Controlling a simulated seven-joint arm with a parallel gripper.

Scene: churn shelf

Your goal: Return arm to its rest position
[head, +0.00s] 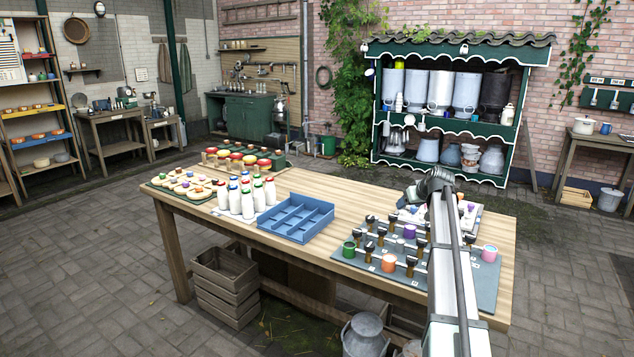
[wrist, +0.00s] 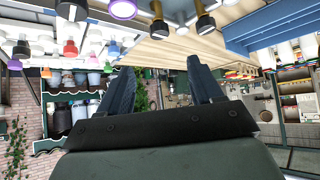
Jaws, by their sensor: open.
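My arm (head: 445,255) reaches in from the lower right and passes over the right part of the wooden table (head: 345,195). My gripper (head: 405,197) is small and partly hidden by my wrist in the head view. It hangs over the back right of the table. In the wrist view my gripper (wrist: 160,78) shows two dark fingers apart with nothing between them. That view is upside down, with the table along its top.
A blue divided tray (head: 297,217) stands mid-table beside several white bottles (head: 247,198). A grey mat (head: 484,292) holds coloured cups and dark-topped pieces under and beside my arm. A green shelf (head: 450,100) with churns stands behind. Bare tabletop lies behind the tray.

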